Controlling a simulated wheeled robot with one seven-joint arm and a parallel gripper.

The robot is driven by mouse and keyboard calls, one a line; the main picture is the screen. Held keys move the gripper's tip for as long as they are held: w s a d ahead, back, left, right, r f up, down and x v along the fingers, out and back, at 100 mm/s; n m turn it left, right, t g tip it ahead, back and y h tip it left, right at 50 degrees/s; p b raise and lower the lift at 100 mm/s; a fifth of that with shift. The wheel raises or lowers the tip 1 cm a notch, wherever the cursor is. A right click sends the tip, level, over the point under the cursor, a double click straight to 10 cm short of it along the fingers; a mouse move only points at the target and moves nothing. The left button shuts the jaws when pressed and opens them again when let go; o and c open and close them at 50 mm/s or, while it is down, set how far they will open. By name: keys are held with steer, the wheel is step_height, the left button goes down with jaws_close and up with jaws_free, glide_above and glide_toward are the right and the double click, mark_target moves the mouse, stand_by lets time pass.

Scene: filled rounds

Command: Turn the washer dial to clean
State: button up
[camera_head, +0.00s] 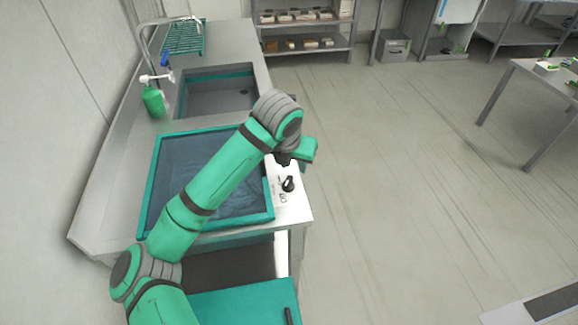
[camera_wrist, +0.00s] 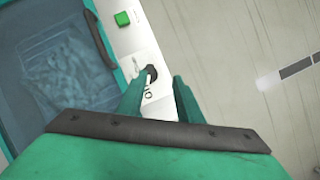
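The washer has a teal-framed see-through lid (camera_head: 150,190) and a white control strip (camera_head: 296,210) along its right edge. The black dial (camera_head: 289,184) sits on this strip and also shows in the wrist view (camera_wrist: 151,72). Small dark markings lie beside the dial, too small to read. My gripper (camera_wrist: 160,82) is over the strip, its two green fingers apart. The dial lies near the fingertips, closer to the left finger; I cannot tell whether they touch. A green button (camera_wrist: 122,18) is farther along the strip. My arm crosses above the lid in the head view and hides part of it.
A sink (camera_head: 215,98) is behind the washer, with a green soap bottle (camera_head: 154,102) and a green dish rack (camera_head: 184,38) on the counter. Shelves (camera_head: 305,28) stand at the back. A table (camera_head: 540,85) is at the right. The floor between is clear.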

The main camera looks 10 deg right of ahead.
steer(key=shift+v, duration=1.5)
steer(key=shift+w+r, duration=0.1)
steer(key=shift+w, duration=0.05)
steer(key=v, duration=1)
steer(key=shift+s+r, duration=0.3)
